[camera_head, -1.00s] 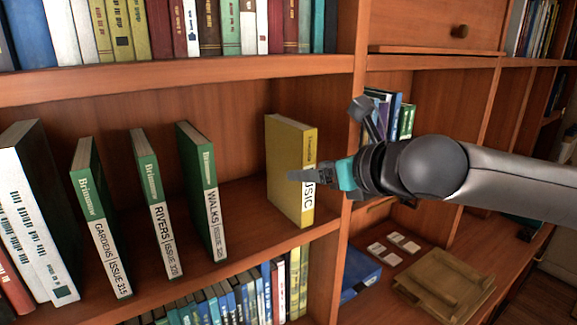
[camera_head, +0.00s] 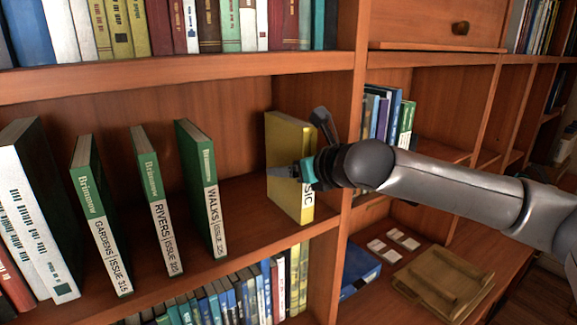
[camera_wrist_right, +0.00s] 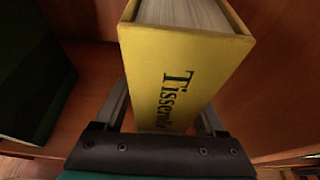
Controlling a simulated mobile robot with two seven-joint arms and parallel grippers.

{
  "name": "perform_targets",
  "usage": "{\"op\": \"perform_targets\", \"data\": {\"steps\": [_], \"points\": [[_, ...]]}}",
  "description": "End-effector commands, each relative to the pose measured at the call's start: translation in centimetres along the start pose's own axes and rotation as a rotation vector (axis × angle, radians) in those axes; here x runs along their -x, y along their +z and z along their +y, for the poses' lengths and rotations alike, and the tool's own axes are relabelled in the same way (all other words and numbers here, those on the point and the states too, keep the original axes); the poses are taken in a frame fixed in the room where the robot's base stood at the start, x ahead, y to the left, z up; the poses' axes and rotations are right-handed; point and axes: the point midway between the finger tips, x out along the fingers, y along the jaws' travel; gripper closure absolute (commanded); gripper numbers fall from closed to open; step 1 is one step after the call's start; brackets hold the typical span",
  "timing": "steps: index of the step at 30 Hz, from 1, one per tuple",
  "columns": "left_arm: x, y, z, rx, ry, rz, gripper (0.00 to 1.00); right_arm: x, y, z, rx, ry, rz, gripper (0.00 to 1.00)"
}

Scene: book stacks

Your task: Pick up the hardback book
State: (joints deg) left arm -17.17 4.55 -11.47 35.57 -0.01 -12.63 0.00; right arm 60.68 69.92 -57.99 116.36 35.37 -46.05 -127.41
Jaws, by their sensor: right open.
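A yellow hardback book (camera_head: 288,150) stands upright near the right end of the middle shelf, its labelled spine facing out. My right gripper (camera_head: 298,172) comes in from the right and is at the spine, hiding part of the label. In the right wrist view the yellow book (camera_wrist_right: 185,75) shows its spine lettering and page tops. There the open fingers of my right gripper (camera_wrist_right: 163,112) reach along both sides of the book. Whether they touch its covers I cannot tell. My left gripper is not in view.
Green thin volumes (camera_head: 155,200) and a thick white book (camera_head: 38,215) stand to the left on the same shelf. A vertical divider (camera_head: 345,130) is close on the right. Packed books fill the shelves above and below. A blue box (camera_head: 358,270) lies lower right.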

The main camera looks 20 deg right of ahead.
Motion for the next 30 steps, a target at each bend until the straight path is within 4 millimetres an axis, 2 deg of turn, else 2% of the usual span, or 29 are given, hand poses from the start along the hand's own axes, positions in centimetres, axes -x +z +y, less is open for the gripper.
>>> {"op": "perform_targets", "data": {"steps": [6,25,30], "points": [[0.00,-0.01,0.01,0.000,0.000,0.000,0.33,-0.03,0.01,0.00,0.001,0.000,0.000,0.29],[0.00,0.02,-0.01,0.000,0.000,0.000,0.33,-0.01,0.00,-0.03,0.000,-0.001,0.000,0.99],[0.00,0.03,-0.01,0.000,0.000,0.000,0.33,-0.01,-0.01,-0.03,0.000,-0.001,0.000,1.00]]}}
